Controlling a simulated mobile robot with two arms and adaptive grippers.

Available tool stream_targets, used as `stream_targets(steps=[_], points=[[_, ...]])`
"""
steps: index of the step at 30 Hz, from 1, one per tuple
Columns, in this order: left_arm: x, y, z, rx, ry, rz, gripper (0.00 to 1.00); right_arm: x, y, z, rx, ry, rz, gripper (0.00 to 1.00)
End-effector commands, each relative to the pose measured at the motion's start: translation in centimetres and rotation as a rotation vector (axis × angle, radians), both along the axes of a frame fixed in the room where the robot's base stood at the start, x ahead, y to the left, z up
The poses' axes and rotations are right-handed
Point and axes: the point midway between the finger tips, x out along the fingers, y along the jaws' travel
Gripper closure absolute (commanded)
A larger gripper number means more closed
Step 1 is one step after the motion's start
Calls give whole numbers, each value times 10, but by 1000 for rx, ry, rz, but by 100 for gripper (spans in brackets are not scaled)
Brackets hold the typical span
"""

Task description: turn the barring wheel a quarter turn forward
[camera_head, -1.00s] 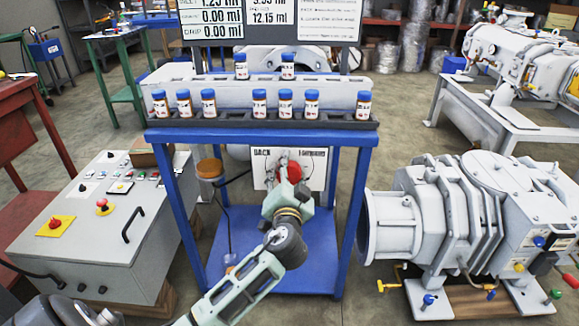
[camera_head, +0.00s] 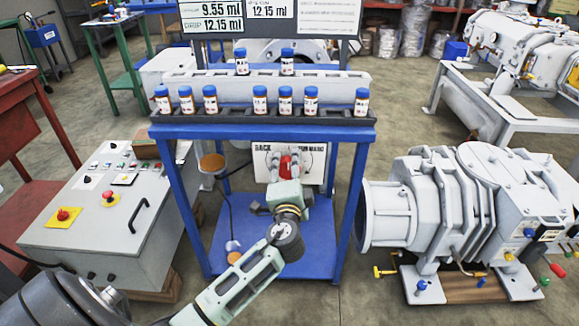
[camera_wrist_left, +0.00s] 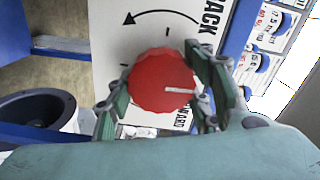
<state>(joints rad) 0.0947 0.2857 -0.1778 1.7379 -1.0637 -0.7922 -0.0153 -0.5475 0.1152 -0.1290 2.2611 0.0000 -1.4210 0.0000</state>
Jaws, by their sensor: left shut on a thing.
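The barring wheel is a red scalloped knob (camera_wrist_left: 160,82) with a white pointer line, in front of a white plate (camera_wrist_left: 115,45) with a curved black arrow, tick marks and the word BACK. In the head view the red wheel (camera_head: 287,167) shows just beyond my left gripper (camera_head: 288,172), below the blue bench top. In the wrist view my left gripper (camera_wrist_left: 160,95) has a finger on each side of the wheel and is shut on it. The pointer line lies toward the right-hand finger. Part of the plate's lettering is hidden. My right gripper is not in view.
A blue bench (camera_head: 262,133) holds several blue-capped bottles in a black rack, and its legs flank my left arm. A grey control box (camera_head: 100,215) stands left, a grey pump (camera_head: 440,215) right. A display board (camera_head: 265,18) shows readings of 9.55 ml and 12.15 ml.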

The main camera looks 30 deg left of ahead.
Motion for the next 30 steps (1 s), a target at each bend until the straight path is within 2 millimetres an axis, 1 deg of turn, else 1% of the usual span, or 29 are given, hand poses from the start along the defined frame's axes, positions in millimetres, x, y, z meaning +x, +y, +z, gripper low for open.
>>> stream_targets(steps=[1, 13, 14, 19, 20, 30], points=[[1, -2, -1, 3, 4, -6, 78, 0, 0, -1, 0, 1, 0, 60], [1, -3, -1, 7, 7, -7, 78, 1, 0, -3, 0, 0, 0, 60], [1, -3, -1, 7, 7, -7, 51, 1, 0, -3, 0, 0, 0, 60], [0, -2, -1, 7, 6, -6, 36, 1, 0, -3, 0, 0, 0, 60], [0, -2, -1, 7, 6, -5, 34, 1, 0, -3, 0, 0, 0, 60], [-1, -2, -1, 7, 6, -2, 34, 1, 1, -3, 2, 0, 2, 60]])
